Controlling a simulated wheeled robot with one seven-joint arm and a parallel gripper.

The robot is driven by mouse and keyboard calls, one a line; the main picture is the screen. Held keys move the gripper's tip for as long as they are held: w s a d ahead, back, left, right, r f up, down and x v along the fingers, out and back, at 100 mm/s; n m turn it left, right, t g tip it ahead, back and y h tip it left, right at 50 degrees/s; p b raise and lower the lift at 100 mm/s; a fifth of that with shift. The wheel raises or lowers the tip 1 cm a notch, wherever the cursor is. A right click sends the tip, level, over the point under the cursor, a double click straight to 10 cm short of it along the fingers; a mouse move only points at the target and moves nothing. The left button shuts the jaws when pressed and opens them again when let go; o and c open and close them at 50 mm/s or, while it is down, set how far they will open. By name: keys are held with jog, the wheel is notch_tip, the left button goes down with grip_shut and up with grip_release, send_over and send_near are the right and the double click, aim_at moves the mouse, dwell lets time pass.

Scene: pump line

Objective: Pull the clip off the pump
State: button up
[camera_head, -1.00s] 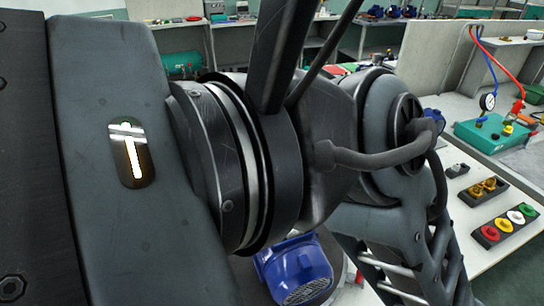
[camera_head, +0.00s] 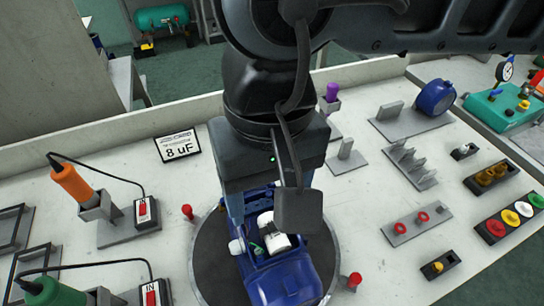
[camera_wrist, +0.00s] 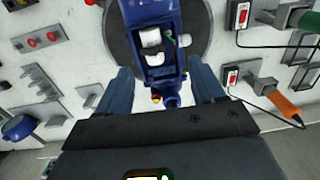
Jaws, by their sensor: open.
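The blue pump (camera_head: 285,275) stands on a dark round turntable (camera_head: 205,270), with its upper part partly hidden by my arm. In the wrist view, the pump (camera_wrist: 143,10) is at the top centre, with its open box towards me. White cylindrical parts (camera_wrist: 150,38) sit in the box, and a bit of green wire shows beside them. I cannot clearly pick out the clip. My gripper (camera_wrist: 163,85) is open and empty. Its two blue-grey fingers are spread to either side of the pump's near end, apart from it.
Red pegs (camera_head: 187,211) stand around the turntable. An orange-handled tool (camera_head: 72,183) and a green-handled one stand in holders at left. An "8 uF" sign (camera_head: 178,146) lies behind. Grey racks (camera_head: 410,165) and coloured button blocks fill the right. Some bench between them is bare.

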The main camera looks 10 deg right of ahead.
jog(key=shift+w+d, duration=0.45)
jog(key=shift+d, duration=0.05)
jog(key=shift+s+f+b, duration=0.1)
jog(key=shift+f+b, duration=0.5)
jog(key=shift+f, duration=1.75)
jog(key=shift+f+b, duration=0.25)
jog(key=shift+b, duration=0.05)
jog(key=shift+a+r, duration=0.1)
jog(key=shift+b, duration=1.25)
jog(key=shift+f+b, duration=1)
jog(key=shift+b, duration=0.3)
jog(key=shift+b, duration=0.5)
jog(key=shift+c, duration=0.4)
grip_shut()
